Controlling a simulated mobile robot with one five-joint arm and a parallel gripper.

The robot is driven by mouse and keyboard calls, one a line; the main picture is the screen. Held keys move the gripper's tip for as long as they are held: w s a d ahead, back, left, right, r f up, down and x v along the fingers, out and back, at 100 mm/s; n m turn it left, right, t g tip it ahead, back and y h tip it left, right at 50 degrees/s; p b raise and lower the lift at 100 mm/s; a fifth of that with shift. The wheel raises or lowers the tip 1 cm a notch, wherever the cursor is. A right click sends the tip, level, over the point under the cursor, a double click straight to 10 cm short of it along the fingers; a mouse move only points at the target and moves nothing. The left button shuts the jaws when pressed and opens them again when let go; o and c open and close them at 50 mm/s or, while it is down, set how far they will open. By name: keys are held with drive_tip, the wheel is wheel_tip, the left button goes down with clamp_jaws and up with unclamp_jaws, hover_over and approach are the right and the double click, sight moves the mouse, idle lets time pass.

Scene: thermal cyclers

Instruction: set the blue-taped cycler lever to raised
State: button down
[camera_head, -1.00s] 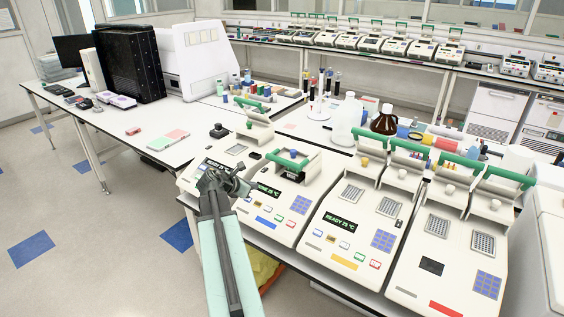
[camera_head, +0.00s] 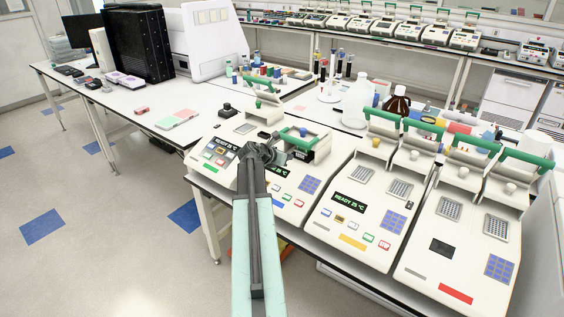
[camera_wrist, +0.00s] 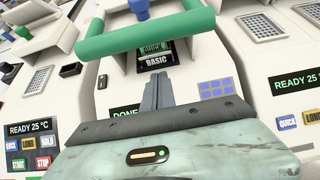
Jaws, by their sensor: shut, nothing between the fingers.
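My gripper (camera_head: 278,157) is shut and empty over this cycler, on the near side of the lever. In the wrist view its fingertips (camera_wrist: 158,82) point toward the bar, apart from it in the picture.
A yellow-taped cycler (camera_head: 352,243) and a red-taped cycler (camera_head: 456,293) stand to the right with raised green levers. Another cycler (camera_head: 217,157) stands close on the left. Bottles (camera_head: 397,106) stand behind.

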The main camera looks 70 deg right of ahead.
drive_tip(key=r+p, duration=0.1)
drive_tip(key=d+r+p, duration=0.2)
drive_tip(key=p, duration=0.1)
drive_tip(key=shift+s+r, duration=0.15)
drive_tip(key=shift+s, duration=0.1)
